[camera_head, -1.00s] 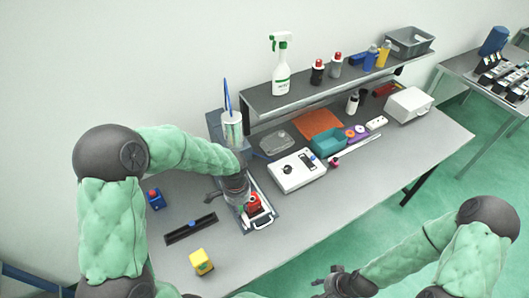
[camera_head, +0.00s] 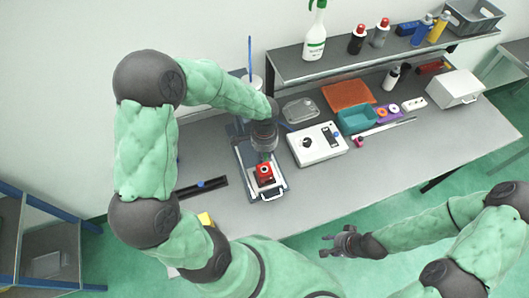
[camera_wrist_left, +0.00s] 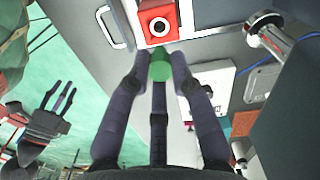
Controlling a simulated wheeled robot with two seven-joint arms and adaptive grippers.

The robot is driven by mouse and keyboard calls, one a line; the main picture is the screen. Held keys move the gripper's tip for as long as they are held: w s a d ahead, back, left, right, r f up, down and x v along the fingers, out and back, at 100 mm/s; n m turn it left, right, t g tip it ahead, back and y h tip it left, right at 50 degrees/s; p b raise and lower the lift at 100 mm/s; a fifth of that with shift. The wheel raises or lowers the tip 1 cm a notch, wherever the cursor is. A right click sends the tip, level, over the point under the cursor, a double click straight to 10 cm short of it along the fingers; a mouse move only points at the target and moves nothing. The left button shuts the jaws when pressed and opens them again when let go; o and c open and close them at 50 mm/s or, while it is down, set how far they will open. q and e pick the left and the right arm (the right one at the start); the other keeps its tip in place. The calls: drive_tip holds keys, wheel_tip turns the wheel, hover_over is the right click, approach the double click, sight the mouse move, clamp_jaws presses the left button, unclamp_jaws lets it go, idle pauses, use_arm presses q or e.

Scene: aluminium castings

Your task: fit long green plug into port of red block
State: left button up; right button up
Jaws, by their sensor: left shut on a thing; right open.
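The red block (camera_head: 264,172) sits in a metal fixture (camera_head: 246,158) on the bench. In the left wrist view the red block (camera_wrist_left: 158,20) shows a round port with a white ring and dark centre. My left gripper (camera_wrist_left: 158,62) is shut on the green plug (camera_wrist_left: 160,68), whose end points toward the block just below the port in that view. Whether plug and block touch, I cannot tell. In the head view my left gripper (camera_head: 266,150) is just behind the block and hides most of the plug. My right gripper (camera_head: 338,241) is open and empty, off the bench's front edge.
A white box with a dark knob (camera_head: 317,144) stands right of the fixture. A black rail (camera_head: 200,188) and a partly hidden yellow block (camera_head: 205,218) lie to the left. The front right of the bench is clear.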

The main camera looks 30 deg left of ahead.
use_arm(q)
drive_tip(key=shift+f+b, duration=2.15)
drive_tip(key=shift+f, duration=0.5)
drive_tip(key=shift+f+b, duration=1.2)
drive_tip(key=shift+b, duration=0.05)
drive_tip(key=o, duration=0.8)
wheel_tip(320, 180, up, 12)
drive_tip(key=shift+r, duration=0.1)
